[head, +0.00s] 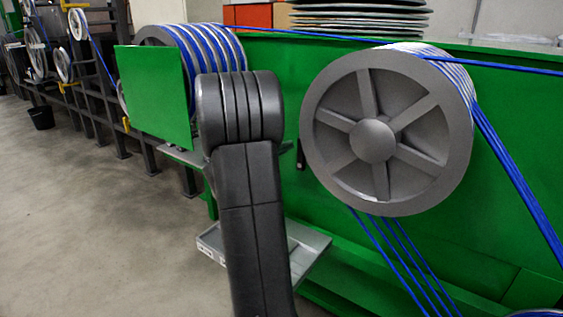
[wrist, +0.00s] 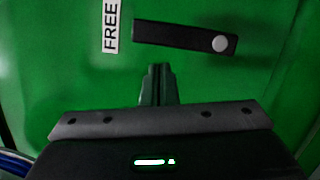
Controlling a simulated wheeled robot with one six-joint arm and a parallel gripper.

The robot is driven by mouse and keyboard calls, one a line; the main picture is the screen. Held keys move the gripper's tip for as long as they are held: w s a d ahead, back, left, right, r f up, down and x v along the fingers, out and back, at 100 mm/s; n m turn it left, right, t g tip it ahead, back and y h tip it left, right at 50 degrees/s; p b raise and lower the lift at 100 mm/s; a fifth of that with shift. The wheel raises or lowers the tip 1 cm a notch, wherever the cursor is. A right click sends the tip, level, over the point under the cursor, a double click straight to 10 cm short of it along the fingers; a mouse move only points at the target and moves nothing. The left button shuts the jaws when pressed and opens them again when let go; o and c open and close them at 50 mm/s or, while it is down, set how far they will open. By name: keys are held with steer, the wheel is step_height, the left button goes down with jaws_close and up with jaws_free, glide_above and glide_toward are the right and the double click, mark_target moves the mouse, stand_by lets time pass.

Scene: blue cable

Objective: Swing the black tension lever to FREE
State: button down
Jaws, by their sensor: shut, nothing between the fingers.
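The black lever (wrist: 180,36) shows in the wrist view on a green panel. It lies nearly level in that picture, with a round silver pivot (wrist: 220,44) at its right end. Its left end is beside the white FREE label (wrist: 111,26), with a small gap between them. My gripper (wrist: 158,70) is shut and empty, with its fingertips just below the lever in the picture. I cannot tell whether they touch it. In the head view my arm hides the gripper, and a small dark piece (head: 301,155) on the green panel may be the lever.
A large grey spoked wheel (head: 372,140) carrying blue cable stands right of my arm. A green guard plate (head: 155,97) and another cable wheel (head: 215,48) are to the left. A grey tray (head: 307,250) juts out low behind my arm. Open floor lies at left.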

steer(key=shift+s+d+r+b, duration=0.4)
steer(key=shift+d+b, duration=0.15)
steer(key=shift+b, duration=0.35)
steer(key=shift+d+r, duration=0.1)
steer(key=shift+r, duration=0.05)
